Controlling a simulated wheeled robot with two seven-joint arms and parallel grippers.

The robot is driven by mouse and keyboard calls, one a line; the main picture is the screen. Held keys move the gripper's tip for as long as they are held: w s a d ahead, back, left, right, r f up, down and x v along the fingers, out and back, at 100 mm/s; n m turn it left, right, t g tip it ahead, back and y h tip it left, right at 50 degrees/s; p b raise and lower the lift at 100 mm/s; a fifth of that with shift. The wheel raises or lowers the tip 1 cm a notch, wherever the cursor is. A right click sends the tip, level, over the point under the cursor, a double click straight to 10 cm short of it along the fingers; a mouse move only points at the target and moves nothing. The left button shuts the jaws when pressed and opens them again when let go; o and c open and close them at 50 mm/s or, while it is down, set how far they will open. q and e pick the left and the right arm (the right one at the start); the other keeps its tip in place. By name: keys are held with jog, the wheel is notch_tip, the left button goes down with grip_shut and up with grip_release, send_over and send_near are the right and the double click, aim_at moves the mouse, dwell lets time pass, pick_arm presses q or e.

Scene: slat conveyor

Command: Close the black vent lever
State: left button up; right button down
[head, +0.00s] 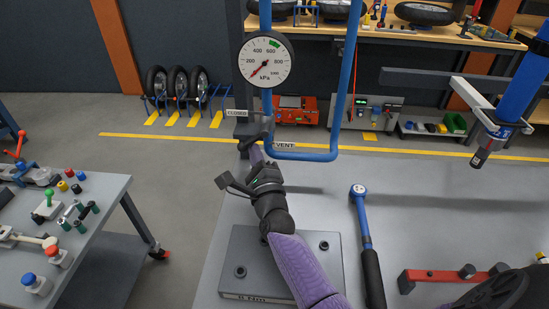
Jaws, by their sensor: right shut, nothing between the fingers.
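The blue pipe stand (301,153) carries a round pressure gauge (264,60) with its red needle at the low end of the scale. A small CLOSED label (237,113) is left of the pipe and a VENT label (284,146) is lower right. The dark vent lever (254,137) appears to be between the labels, small and partly hidden by my right gripper; its exact angle cannot be told. My right gripper (256,147) is shut and empty, close at the lever; whether it touches cannot be told. My left gripper is not in view.
A grey plate (231,257) with bolts lies under my right arm. A blue torque wrench (362,225) lies to its right, and a red bar (440,278) beyond that. A grey cart (112,195) with knobs stands left. A blue cylinder in a grey bracket (517,90) hangs at right.

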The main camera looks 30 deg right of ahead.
jog(key=shift+w+a+r+m+h+b, duration=0.4)
jog(key=shift+w+a+r+m+b, duration=0.1)
jog(key=shift+a+m+b, duration=0.15)
jog(key=shift+w+a+r+m+t+h, duration=0.1)
jog(key=shift+a+r+m+t+h, duration=0.1)
jog(key=shift+m, duration=0.35)
jog(key=shift+w+a+r+m+t+h, duration=0.1)
jog(key=shift+m+h, duration=0.1)
jog(key=shift+m, duration=0.3)
jog(key=shift+r, duration=0.3)
jog(key=shift+a, duration=0.1)
send_near(244, 146)
jog(key=shift+w+r, duration=0.7)
jog(key=shift+w, duration=0.1)
